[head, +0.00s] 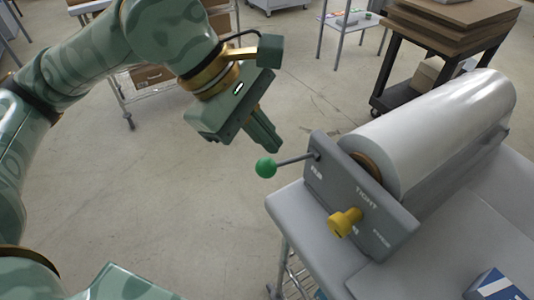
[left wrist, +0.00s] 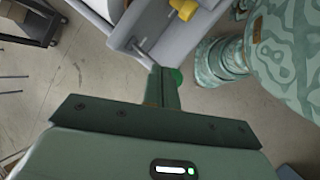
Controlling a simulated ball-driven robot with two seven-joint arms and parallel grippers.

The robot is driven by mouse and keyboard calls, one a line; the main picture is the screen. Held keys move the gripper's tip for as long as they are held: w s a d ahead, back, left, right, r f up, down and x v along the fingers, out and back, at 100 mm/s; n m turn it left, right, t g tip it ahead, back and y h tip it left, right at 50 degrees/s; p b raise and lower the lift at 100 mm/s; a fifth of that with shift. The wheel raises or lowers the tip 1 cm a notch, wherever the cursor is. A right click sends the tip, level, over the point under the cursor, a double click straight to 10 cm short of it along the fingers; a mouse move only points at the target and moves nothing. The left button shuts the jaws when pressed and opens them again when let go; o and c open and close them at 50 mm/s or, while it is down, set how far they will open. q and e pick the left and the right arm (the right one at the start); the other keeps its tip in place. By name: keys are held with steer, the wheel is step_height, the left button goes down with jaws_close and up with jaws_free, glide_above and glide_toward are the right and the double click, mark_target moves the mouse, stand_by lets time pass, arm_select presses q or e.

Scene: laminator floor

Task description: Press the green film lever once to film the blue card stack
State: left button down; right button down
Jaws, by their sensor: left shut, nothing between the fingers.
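The green film lever is a thin rod with a green ball (head: 265,167), sticking out to the left from the laminator's grey end panel (head: 375,215). My left gripper (head: 271,146) is shut and empty, fingers pointing down, close above the ball in the head view. In the left wrist view the ball (left wrist: 177,76) shows just beside the shut fingertips (left wrist: 163,72), partly hidden by them. I cannot tell whether they touch. A blue and white card stack (head: 497,287) lies at the lower right, cut by the picture edge. My right gripper does not show.
A yellow knob (head: 345,222) sits on the same panel, below and right of the lever. A large film roll (head: 435,130) lies behind the panel. A dark cart with boards (head: 445,45) stands behind. The floor (head: 190,190) left of the laminator is clear.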

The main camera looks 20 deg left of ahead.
arm_select(q)
steer(key=r+p, duration=0.2)
steer(key=r, duration=0.1)
steer(key=w+r+p, duration=0.1)
steer(key=shift+d+r, duration=0.4)
stand_by(0.9)
